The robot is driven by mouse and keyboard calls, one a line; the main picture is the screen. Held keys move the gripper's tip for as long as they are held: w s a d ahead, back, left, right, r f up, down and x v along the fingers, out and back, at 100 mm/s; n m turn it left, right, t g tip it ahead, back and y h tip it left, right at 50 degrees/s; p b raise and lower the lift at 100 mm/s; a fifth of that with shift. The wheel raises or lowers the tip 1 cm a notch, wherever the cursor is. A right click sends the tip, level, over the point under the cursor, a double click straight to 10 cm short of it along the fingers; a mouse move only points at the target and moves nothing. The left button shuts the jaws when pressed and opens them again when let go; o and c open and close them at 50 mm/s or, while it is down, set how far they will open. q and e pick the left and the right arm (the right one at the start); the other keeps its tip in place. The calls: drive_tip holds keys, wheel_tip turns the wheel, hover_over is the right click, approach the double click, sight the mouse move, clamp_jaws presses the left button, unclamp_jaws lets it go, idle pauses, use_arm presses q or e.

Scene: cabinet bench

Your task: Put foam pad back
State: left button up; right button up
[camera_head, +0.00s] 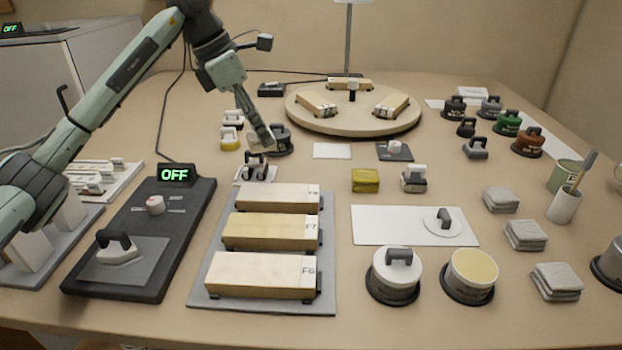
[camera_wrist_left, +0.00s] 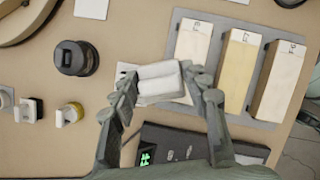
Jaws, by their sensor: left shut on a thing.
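A pale, whitish block (camera_wrist_left: 160,82), which looks like the foam pad, sits between the fingers of my left gripper (camera_wrist_left: 158,78) in the left wrist view. My left gripper (camera_head: 262,148) is shut on it. In the head view the block (camera_head: 256,172) shows below the fingertips, with dark parts at its top, just behind the tray of wooden blocks. A small white card (camera_head: 239,182) lies under or beside it; I cannot tell whether the pad touches it. My right gripper is not in view.
A grey tray (camera_head: 328,258) with three wooden blocks stands in front. A black panel (camera_head: 188,235) with a green OFF display lies left. A dark round-based tool (camera_head: 281,142) and yellow-based pieces (camera_head: 230,143) stand close behind the gripper. A round turntable (camera_head: 352,121) is farther back.

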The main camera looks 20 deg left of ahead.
use_arm(q)
drive_tip(key=w+d+f, duration=0.2)
drive_tip(key=d, duration=0.1)
drive_tip(key=w+d+f, duration=0.2)
drive_tip(key=d, duration=0.1)
drive_tip(key=w+d+f+p, duration=0.1)
drive_tip(key=w+d+f, duration=0.1)
drive_tip(key=d, duration=0.1)
drive_tip(key=shift+w+f, duration=0.4)
drive_tip(key=shift+f, duration=0.35)
wheel_tip(320, 180, down, 3)
drive_tip(key=shift+f, duration=0.15)
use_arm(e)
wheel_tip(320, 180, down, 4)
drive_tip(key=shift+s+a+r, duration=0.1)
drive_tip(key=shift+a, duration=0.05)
use_arm(q)
drive_tip(key=shift+f, duration=0.1)
